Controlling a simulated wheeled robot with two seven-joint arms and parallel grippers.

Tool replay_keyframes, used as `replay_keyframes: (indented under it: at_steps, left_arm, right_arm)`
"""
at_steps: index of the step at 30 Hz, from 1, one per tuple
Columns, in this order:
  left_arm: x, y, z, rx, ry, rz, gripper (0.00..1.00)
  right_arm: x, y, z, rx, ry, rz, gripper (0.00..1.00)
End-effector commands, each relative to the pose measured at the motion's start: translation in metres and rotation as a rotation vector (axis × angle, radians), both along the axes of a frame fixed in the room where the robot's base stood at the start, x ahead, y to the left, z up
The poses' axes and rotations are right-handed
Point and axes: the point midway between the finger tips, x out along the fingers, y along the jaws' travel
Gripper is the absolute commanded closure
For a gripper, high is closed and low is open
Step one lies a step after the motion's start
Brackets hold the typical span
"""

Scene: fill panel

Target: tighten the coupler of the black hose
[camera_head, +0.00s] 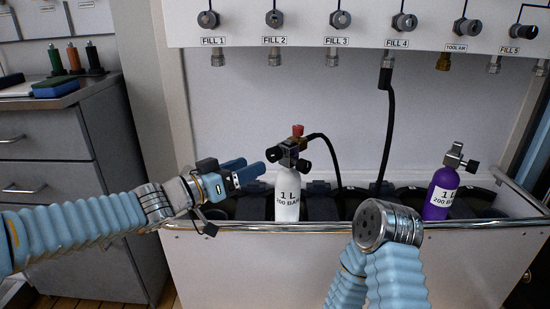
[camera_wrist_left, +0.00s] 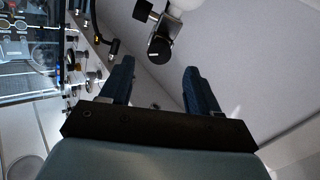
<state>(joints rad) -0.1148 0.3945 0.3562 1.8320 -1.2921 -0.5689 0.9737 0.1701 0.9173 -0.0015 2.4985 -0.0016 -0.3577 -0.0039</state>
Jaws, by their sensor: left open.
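The black hose (camera_head: 391,130) hangs from the FILL 4 outlet into the trough. A black hose (camera_head: 327,145) also arches from the valve top of the white 1 L cylinder (camera_head: 287,200); whether they are one hose is hidden. Its coupler appears to be the red-topped fitting (camera_head: 297,131) on that valve. The cylinder stands upright in the trough. My left gripper (camera_head: 252,168) is open and empty, left of the valve's black left knob (camera_head: 273,154), with a small gap. In the left wrist view a black knob (camera_wrist_left: 159,49) lies just beyond the open fingers (camera_wrist_left: 159,66). My right gripper's fingers are not seen.
A purple cylinder (camera_head: 440,194) stands at the right end of the trough. The trough's metal rail (camera_head: 250,226) runs below my left gripper. The fill panel (camera_head: 365,23) with several outlets is above. A grey cabinet (camera_head: 52,150) stands at left.

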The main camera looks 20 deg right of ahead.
Motion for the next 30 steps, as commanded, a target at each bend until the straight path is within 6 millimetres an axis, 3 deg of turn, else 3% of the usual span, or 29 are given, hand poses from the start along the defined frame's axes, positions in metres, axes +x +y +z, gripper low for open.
replay_keyframes:
  at_steps: [3,9,15,23,30]
  left_arm:
    - [0.012,-0.027,-0.002,-0.001,0.000,-0.004,0.39]
    - [0.029,-0.059,-0.001,-0.001,0.001,-0.002,0.39]
    - [0.036,-0.072,0.000,0.000,0.000,0.000,0.39]
    - [0.037,-0.073,0.000,0.000,0.000,0.000,0.39]
    - [0.037,-0.073,0.000,0.000,0.000,0.001,0.72]
  right_arm:
    - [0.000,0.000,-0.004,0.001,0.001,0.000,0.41]
    - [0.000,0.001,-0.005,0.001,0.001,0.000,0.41]
    - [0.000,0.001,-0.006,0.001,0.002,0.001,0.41]
    - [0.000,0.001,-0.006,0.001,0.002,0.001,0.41]
    - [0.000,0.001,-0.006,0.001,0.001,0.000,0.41]
